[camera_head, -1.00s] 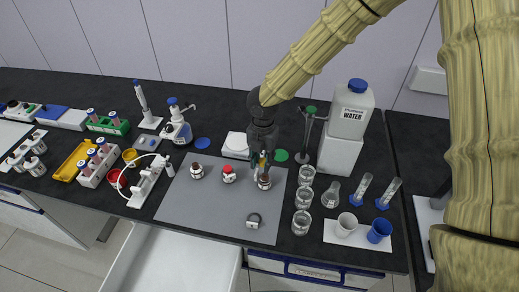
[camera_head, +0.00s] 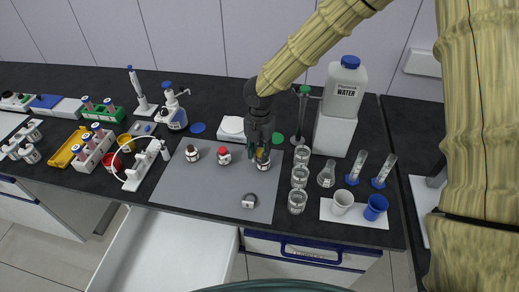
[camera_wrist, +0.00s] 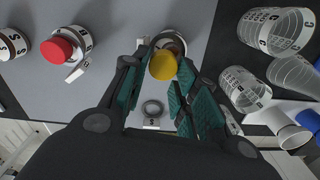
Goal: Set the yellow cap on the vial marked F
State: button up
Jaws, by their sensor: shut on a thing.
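The yellow cap (camera_wrist: 163,66) is between the fingers of my gripper (camera_wrist: 158,78), which is shut on it. In the wrist view the cap partly covers a vial (camera_wrist: 172,42) with a white label and dark top; I cannot tell whether they touch. In the head view my gripper (camera_head: 260,147) is directly over this rightmost vial (camera_head: 263,161) on the grey mat (camera_head: 215,190). The vial stands upright; its letter is not readable. A red-capped vial (camera_head: 224,155) and a dark-topped vial (camera_head: 192,153) stand to its left.
A small ring-shaped item (camera_head: 249,201) with a tag lies at the mat's front. Glass beakers (camera_head: 299,177) stand just right of the mat. A water container (camera_head: 343,90) is behind them. A white pad holds cups (camera_head: 343,202). The mat's front left is clear.

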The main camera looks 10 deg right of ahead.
jog(key=shift+w+a+f, duration=0.1)
jog(key=shift+w+f, duration=0.1)
jog(key=shift+s+d+r, duration=0.2)
jog(key=shift+s+r, duration=0.1)
jog(key=shift+w+d+f, duration=0.2)
jog(key=shift+f, duration=0.05)
jog(key=shift+s+d+r+p, duration=0.15)
jog(key=shift+d+p, duration=0.1)
jog(key=shift+p, duration=0.15)
jog(key=shift+p, duration=0.35)
dwell(0.6)
jog(key=shift+f, duration=0.8)
dwell(1.2)
jog(key=o, duration=0.7)
